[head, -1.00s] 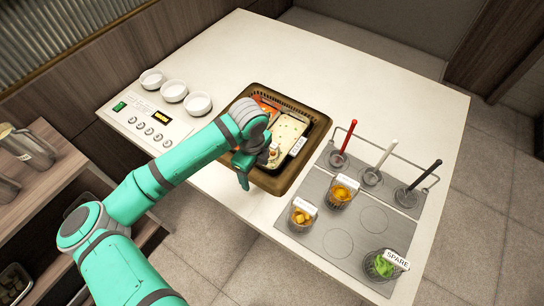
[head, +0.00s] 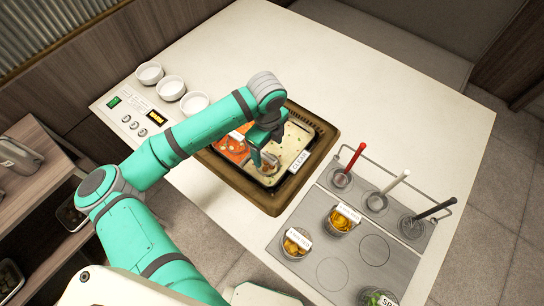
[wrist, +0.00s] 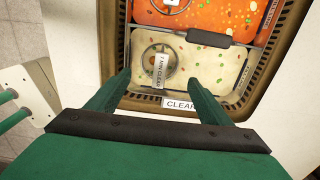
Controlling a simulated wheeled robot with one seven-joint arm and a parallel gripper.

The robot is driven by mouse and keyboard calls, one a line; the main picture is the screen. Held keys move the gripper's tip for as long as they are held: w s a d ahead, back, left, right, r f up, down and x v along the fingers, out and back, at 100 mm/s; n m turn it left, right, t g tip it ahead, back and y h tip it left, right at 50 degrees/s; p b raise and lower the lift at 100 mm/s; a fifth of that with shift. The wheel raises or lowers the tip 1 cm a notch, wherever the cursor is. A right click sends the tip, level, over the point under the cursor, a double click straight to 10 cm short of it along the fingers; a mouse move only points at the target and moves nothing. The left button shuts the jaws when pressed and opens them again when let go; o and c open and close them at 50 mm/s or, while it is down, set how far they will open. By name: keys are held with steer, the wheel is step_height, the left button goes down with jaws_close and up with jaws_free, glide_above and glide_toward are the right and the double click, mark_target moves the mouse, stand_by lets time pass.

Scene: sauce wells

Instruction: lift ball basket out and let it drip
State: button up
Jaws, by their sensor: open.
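The pot (head: 274,209) has a red broth half (head: 232,149) and a pale broth half (head: 296,139) tagged CLEAR. A round wire basket (wrist: 148,55) sits in the pale broth with a white tag standing up from it; I cannot read clearly what it holds. A second basket tag (wrist: 172,3) shows in the red broth at the top edge of the wrist view. My gripper (wrist: 160,84) is open and empty, its fingers apart on either side of the pale-side basket's tag. In the head view my gripper partly hides this basket.
Right of the pot, a grey plate (head: 331,274) has tagged baskets of food (head: 297,243) (head: 342,219) and some empty wells. A red, a white and a black handle (head: 435,209) stand by a wire rail. White bowls (head: 172,89) stand at the left. The back counter is clear.

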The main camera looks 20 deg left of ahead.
mark_target(269, 157)
step_height(269, 157, down, 6)
steer(key=shift+d+r, duration=0.1)
steer(key=shift+r, duration=0.15)
steer(key=shift+a+f, duration=0.15)
steer(key=shift+f, duration=1.2)
steer(key=shift+a+f, duration=0.1)
steer(key=shift+f, duration=1.2)
steer(key=c, duration=0.9)
